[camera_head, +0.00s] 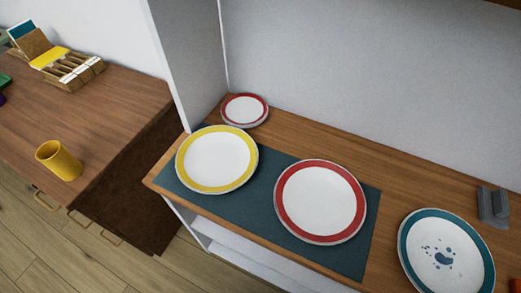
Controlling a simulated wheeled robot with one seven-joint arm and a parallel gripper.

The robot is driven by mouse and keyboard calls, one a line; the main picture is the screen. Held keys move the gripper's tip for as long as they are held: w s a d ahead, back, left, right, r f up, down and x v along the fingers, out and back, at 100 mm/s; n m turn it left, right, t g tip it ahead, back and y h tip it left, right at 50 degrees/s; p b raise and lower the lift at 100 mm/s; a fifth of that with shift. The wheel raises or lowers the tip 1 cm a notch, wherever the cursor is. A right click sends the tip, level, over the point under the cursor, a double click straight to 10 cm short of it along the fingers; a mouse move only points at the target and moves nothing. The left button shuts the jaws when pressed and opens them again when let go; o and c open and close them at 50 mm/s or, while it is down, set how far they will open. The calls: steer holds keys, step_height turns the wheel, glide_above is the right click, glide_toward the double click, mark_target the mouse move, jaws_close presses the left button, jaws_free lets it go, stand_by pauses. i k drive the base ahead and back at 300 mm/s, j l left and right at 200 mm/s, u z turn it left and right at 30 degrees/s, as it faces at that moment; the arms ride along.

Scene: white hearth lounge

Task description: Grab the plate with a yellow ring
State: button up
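The plate with a yellow ring (216,158) has a white centre and lies flat on a dark teal mat (262,201), at the left end of a wooden shelf top. Its left edge comes close to the shelf's left front corner. A larger plate with a red ring (320,201) lies on the same mat to its right, with a small gap. A small red-ringed plate (244,110) is just behind it, against the white wall. My gripper is not in view.
A teal-ringed plate with blue spots (446,251) lies at the right, near a grey object (493,205). A white side panel (190,55) rises behind the yellow-ringed plate. A wooden cabinet at left holds a yellow cup (59,160) and a wooden rack (68,69).

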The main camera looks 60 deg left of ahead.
mark_target(219, 158)
steer(key=u, duration=2.3)
steer(key=k+j+z, duration=0.15)
steer(key=j+z, duration=0.2)
steer(key=k+j+z, duration=0.2)
steer(key=j+z, duration=0.15)
steer(key=k+j+z, duration=0.25)
steer(key=j+z, duration=0.15)
